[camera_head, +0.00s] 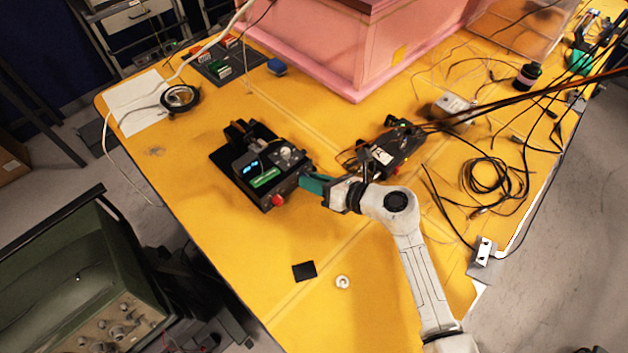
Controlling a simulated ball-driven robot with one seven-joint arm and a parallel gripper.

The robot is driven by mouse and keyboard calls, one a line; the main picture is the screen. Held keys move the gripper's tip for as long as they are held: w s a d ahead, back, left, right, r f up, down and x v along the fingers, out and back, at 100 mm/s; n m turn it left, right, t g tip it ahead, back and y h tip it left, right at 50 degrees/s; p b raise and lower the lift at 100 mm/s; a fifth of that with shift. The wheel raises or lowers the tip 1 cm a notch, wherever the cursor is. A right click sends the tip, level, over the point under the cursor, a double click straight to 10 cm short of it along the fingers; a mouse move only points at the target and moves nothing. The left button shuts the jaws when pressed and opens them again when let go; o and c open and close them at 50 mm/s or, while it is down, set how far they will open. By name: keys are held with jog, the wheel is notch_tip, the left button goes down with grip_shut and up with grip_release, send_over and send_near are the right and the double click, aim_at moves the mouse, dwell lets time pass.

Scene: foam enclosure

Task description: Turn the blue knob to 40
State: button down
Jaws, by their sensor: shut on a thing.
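A black device (224,160) lies on the yellow table, with a small lit blue display (250,167) and a green strip (264,178) on top. A red knob (278,200) sticks out of its near side. My gripper (306,181) comes from the right, its teal fingers against the device's right-hand side, to the right of the red knob. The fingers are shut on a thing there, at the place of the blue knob. The knob itself is hidden by the fingers, so its angle does not show. The display's digits are too small to read.
A black unit with cables (395,155) lies close behind my gripper. Coiled black cables (487,183) lie at the right. A pink foam enclosure (340,45) stands at the back. A black square (304,271) and a white ring (342,282) lie in front. The front-left table is clear.

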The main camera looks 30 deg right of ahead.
jog(key=shift+d+m+y, duration=0.15)
jog(key=shift+m+y, duration=0.25)
jog(key=shift+m, duration=0.3)
jog(key=c, duration=0.9)
grip_release()
jog(key=b+v, duration=0.1)
jog(key=v, duration=0.9)
jog(key=shift+s+d+b, duration=0.25)
jog(key=shift+d+b, duration=0.05)
jog(key=shift+b, duration=0.05)
